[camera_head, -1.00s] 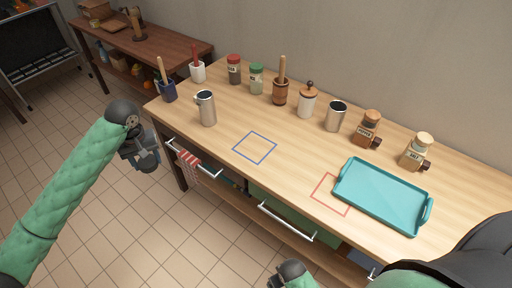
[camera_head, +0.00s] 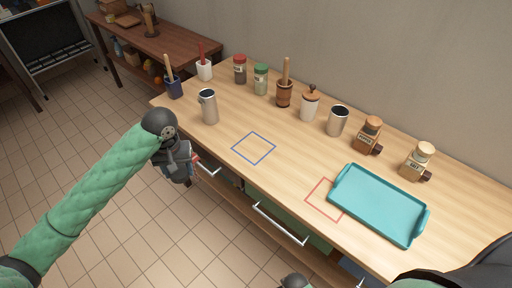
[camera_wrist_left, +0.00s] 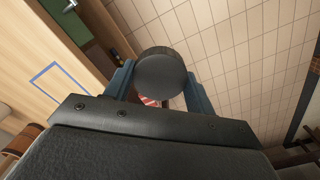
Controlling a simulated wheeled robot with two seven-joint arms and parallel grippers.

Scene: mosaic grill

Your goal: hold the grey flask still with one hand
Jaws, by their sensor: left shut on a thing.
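My left gripper (camera_head: 178,165) hangs in front of the table's front left edge in the head view, partly blurred by its own dark parts. In the left wrist view its two blue fingers (camera_wrist_left: 159,84) are shut on a dark grey round-topped thing (camera_wrist_left: 161,74), which looks like the grey flask. Its lower body is hidden there, and it is hard to make out in the head view. My right gripper is not in view; only a dark piece of my right arm shows at the bottom edge.
On the wooden table (camera_head: 285,190) stand a metal jug (camera_head: 209,108), a steel cup (camera_head: 337,121), jars, utensil pots and mills. A teal tray (camera_head: 378,204) lies at right. Blue (camera_head: 254,148) and red (camera_head: 326,200) outlines mark the tabletop. Drawer handles (camera_head: 280,224) project in front.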

